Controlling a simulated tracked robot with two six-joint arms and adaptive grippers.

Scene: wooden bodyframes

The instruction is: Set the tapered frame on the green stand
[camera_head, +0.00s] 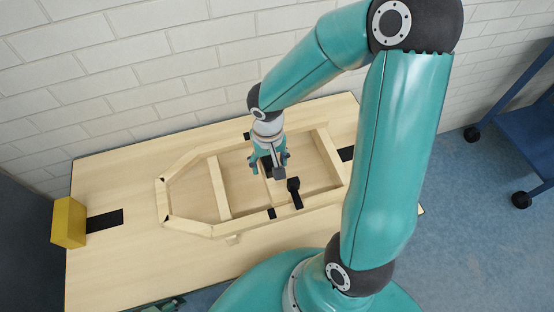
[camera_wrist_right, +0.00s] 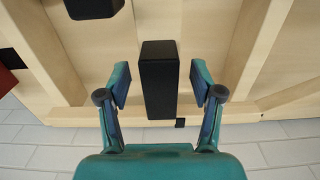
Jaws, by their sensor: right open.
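The tapered wooden frame (camera_head: 218,188) lies flat on the wooden table, its narrow end to the left and crossbars inside it. My right gripper (camera_head: 270,170) is over the frame's right half, pointing down. In the right wrist view the gripper (camera_wrist_right: 160,95) is open, with a black block (camera_wrist_right: 160,75) between its fingers and gaps on both sides. Wooden beams of the frame (camera_wrist_right: 255,50) show beside it. I cannot make out a green stand. A teal and dark part shows at the bottom edge of the head view, too cut off to tell whether it is my left gripper.
A yellow block (camera_head: 69,222) stands at the table's left edge beside a black strip (camera_head: 104,221). Another black block (camera_head: 294,186) is inside the frame. A brick wall (camera_head: 120,60) is behind the table (camera_head: 110,260). A blue cart (camera_head: 515,130) stands at right.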

